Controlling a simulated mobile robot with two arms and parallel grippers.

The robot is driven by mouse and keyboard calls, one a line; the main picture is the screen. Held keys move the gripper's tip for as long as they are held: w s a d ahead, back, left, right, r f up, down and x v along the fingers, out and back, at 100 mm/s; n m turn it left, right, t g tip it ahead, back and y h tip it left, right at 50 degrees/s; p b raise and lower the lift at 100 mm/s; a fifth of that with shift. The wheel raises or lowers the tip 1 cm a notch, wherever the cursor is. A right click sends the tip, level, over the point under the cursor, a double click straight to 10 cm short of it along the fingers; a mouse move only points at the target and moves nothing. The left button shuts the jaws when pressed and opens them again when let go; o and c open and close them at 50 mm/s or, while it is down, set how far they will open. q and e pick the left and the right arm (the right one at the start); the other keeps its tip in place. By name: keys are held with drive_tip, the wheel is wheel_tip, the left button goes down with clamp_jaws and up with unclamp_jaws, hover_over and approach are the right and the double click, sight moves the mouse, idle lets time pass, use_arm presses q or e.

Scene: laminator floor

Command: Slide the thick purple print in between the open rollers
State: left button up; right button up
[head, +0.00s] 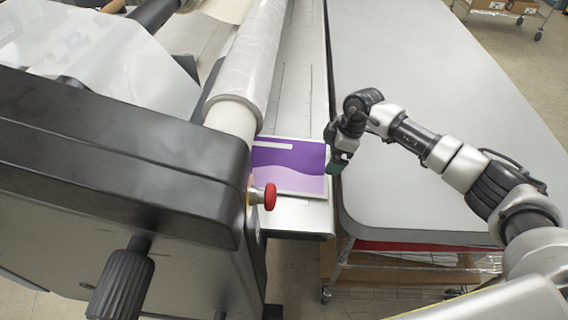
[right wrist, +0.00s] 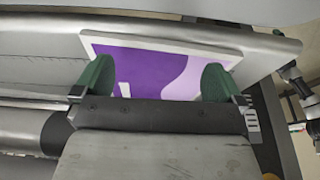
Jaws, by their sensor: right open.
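The thick purple print (head: 290,167) lies flat on the laminator's narrow feed table (head: 308,214), with its left part close to the roller end. It has white edges and lighter purple waves. My right gripper (head: 337,163) is at the print's right edge. In the right wrist view its two green fingertips (right wrist: 157,82) are spread apart, with the purple print (right wrist: 160,72) between and beyond them. I cannot tell whether the fingers touch it. The film-wrapped roller (head: 250,60) runs away from me to the left of the print. The gap between the rollers is hidden. My left gripper is not in view.
The black laminator end housing (head: 110,150) fills the left, with a red knob (head: 270,196) near the print and a black ribbed knob (head: 122,284) below. A wide grey table (head: 430,100) stands to the right and is clear apart from my arm over it.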

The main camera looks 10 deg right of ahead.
sight(322, 158)
drive_tip(key=shift+f+b, duration=0.5)
drive_tip(key=shift+f, duration=0.8)
drive_tip(key=shift+s+d+p, duration=0.15)
drive_tip(key=shift+d+p, duration=0.1)
drive_tip(key=shift+p, duration=0.1)
idle(0.8)
drive_tip(key=shift+f, duration=0.1)
drive_tip(key=shift+w+d+b, duration=0.15)
drive_tip(key=shift+w+b, duration=0.25)
drive_tip(key=shift+w, duration=0.15)
drive_tip(key=shift+w+d+b, duration=0.15)
drive_tip(key=shift+w+b, duration=0.25)
drive_tip(key=shift+w, duration=0.15)
drive_tip(key=shift+w+a+p, duration=0.1)
drive_tip(key=shift+a+p, duration=0.05)
drive_tip(key=shift+p, duration=0.15)
drive_tip(key=shift+w+a, duration=0.25)
drive_tip(key=shift+a, duration=0.85)
drive_tip(key=shift+s+d+p, duration=0.1)
drive_tip(key=shift+d+p, duration=0.15)
drive_tip(key=shift+p, duration=0.3)
